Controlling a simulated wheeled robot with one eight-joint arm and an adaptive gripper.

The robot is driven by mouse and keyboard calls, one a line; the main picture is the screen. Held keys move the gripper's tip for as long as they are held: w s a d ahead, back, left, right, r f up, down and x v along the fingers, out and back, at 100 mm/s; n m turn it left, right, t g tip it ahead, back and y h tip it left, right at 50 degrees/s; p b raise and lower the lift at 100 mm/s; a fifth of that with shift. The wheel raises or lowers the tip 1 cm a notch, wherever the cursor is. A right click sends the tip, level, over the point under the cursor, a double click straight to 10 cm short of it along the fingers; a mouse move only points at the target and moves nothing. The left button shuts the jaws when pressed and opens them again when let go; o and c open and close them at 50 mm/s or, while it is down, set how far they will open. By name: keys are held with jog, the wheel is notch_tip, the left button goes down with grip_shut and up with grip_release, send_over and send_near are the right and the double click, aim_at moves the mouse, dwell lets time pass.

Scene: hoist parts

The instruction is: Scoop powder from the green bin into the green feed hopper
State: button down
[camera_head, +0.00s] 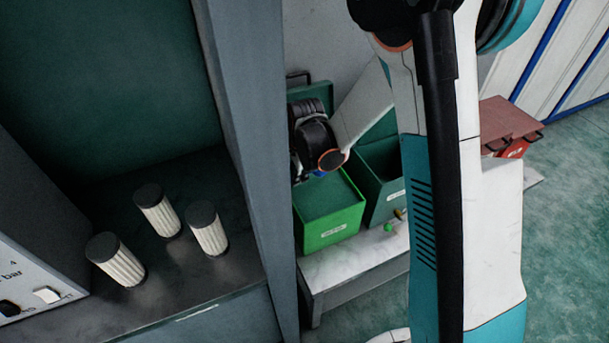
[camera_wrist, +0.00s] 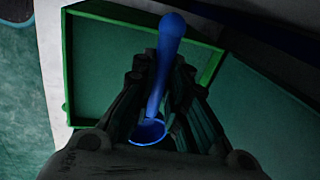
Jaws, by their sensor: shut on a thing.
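The bright green bin (camera_head: 326,233) stands on a pale bench in the head view, open at the top with a white label on its front. Its green rim (camera_wrist: 69,70) shows below my gripper in the wrist view. My gripper (camera_wrist: 160,78) is shut on a blue scoop (camera_wrist: 171,35), whose round end points up in the wrist view and whose ring-shaped part lies between the fingers. In the head view the scoop is a small blue spot, and the fingers are mostly hidden. No powder can be made out in the scoop. I cannot tell which container is the feed hopper.
A dark green open box (camera_head: 383,204) stands close right of the bright bin. Small coloured knobs (camera_head: 396,222) sit in front of it. A grey post (camera_head: 250,130) stands left. Several white cartridges (camera_head: 158,212) stand on a dark shelf. A red box (camera_head: 508,121) is behind.

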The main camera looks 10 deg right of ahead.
jog(key=shift+m, duration=0.3)
jog(key=shift+w+d+r+y, duration=0.1)
jog(key=shift+d+y, duration=0.15)
jog(key=shift+y, duration=0.35)
jog(key=shift+w+d+y, duration=0.1)
jog(key=shift+d+y, duration=0.1)
jog(key=shift+y, duration=0.4)
jog(key=y, duration=0.1)
jog(key=d+g+y, duration=0.1)
jog(key=y, duration=0.1)
jog(key=shift+m, duration=0.3)
jog(key=shift+a+f+b, duration=0.1)
jog(key=shift+f+b, duration=0.15)
jog(key=shift+b, duration=0.25)
jog(key=shift+a+f+b, duration=0.15)
jog(key=shift+f+b, duration=0.45)
jog(key=shift+f, duration=0.1)
jog(key=shift+f+b, duration=1.45)
jog(key=shift+f, duration=0.45)
